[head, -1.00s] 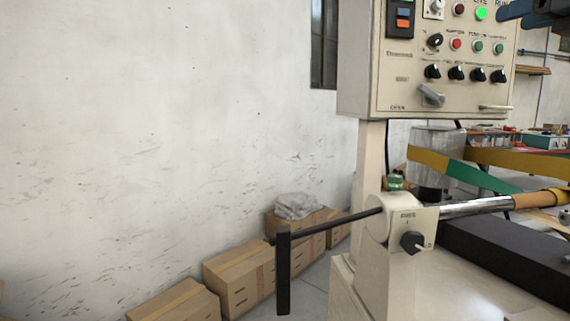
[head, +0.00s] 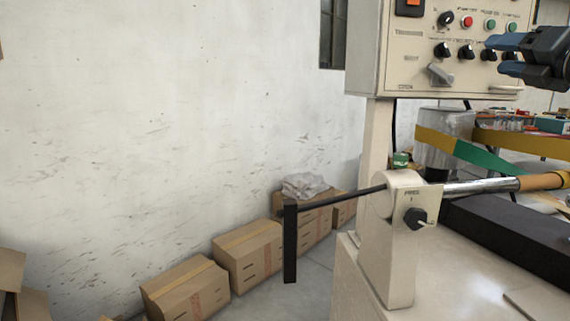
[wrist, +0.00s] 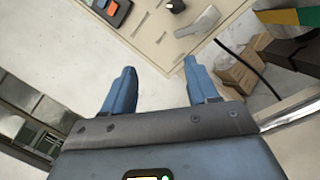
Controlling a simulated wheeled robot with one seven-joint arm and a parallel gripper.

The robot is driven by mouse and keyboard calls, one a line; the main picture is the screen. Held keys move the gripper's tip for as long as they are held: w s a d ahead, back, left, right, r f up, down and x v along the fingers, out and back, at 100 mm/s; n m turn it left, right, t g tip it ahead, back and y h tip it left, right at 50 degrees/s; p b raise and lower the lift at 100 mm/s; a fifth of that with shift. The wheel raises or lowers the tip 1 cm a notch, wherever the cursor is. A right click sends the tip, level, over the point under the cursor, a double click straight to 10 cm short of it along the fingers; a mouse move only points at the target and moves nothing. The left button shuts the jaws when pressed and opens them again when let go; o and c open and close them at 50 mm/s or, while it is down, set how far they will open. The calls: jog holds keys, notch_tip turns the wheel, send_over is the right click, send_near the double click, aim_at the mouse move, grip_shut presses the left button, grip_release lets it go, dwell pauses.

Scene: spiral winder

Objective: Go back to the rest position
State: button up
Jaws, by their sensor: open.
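My gripper (head: 508,61) shows at the upper right of the head view, with blue fingers pointing left in front of the control panel. In the wrist view my gripper (wrist: 158,80) has its two blue fingers spread wide with nothing between them. The cream control panel (head: 420,75) carries knobs, buttons and a grey lever handle (head: 440,73). The panel also shows beyond the fingers in the wrist view (wrist: 150,45). I cannot tell how far the fingertips are from the panel.
The winder's shaft (head: 480,187) with a black crank handle (head: 290,240) sticks out left below the panel. A yellow and green band (head: 475,155) runs at the right. Cardboard boxes (head: 185,285) line the white wall (head: 150,130). Open floor shows beside the crank.

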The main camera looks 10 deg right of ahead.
jog(key=a+f+m+t, duration=0.1)
jog(key=a+f+m, duration=0.25)
jog(key=f, duration=0.35)
jog(key=a+f+m, duration=0.2)
jog(key=f+m, duration=0.2)
jog(key=f, duration=0.3)
jog(key=s+a+f+m+h, duration=0.1)
jog(key=s+a+f+m, duration=0.4)
jog(key=f, duration=0.3)
jog(key=s+a+f+m+g+h, duration=0.1)
jog(key=s+a+f+m, duration=0.35)
jog(key=f, duration=0.45)
jog(key=s+a+f+m+h, duration=0.2)
jog(key=s+a+f+m, duration=0.3)
jog(key=f, duration=0.3)
jog(key=s+a+f+m+g, duration=0.25)
jog(key=s+f, duration=0.25)
jog(key=s, duration=0.5)
jog(key=s+a+f+m+g+y, duration=0.1)
jog(key=s+m, duration=0.3)
jog(key=s, duration=2.3)
jog(key=shift+s+a+m+g+y, duration=0.2)
jog(key=shift+a+m+g+y, duration=0.15)
jog(key=shift+a+g+y, duration=0.3)
